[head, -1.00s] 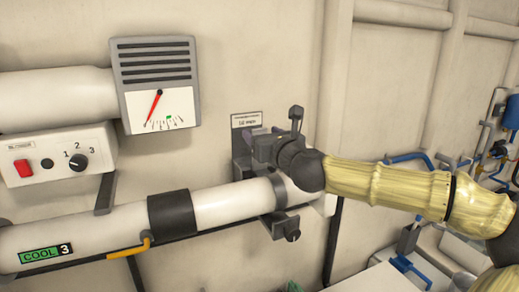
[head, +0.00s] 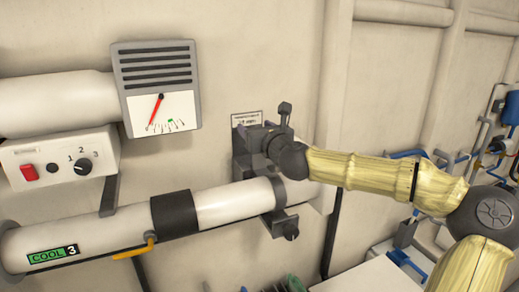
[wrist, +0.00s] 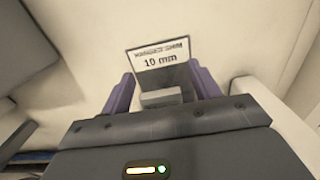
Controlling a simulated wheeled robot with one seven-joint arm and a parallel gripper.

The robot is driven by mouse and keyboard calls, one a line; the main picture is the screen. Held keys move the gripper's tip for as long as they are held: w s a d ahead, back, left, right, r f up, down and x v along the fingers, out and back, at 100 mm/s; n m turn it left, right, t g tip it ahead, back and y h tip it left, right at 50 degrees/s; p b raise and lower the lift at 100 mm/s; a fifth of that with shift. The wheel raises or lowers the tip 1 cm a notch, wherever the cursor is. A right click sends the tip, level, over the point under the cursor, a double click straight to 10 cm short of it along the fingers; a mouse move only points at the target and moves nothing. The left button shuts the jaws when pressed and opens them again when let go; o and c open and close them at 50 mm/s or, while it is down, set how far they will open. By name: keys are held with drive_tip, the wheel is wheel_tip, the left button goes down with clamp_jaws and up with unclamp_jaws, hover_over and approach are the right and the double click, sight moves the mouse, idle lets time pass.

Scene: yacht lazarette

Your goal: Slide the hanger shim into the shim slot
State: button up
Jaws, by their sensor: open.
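My gripper (head: 243,131) is up at the wall bracket (head: 241,165) above the white pipe, just under a small label plate (head: 246,118). In the wrist view its two purple fingers (wrist: 160,92) stand apart, so it is open. A light grey block (wrist: 160,97) shows between the fingers, in front of a dark plate; I cannot tell whether it is the hanger shim or part of the bracket, or whether the fingers touch it. The label (wrist: 159,57) above reads "10 mm". The shim slot cannot be made out; my gripper covers much of the bracket in the head view.
The white pipe (head: 235,205) runs below my gripper, with a dark band, a clamp (head: 284,226) and a yellow handle (head: 135,251). A gauge box (head: 158,85) and a switch box (head: 60,155) are at left. Blue-handled pipework (head: 407,262) is at right.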

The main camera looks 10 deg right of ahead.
clamp_jaws()
drive_tip(key=shift+r, duration=0.1)
idle(0.3)
wheel_tip(320, 180, up, 10)
drive_tip(key=shift+f, duration=0.1)
idle(0.4)
drive_tip(key=shift+d, duration=0.1)
idle(0.5)
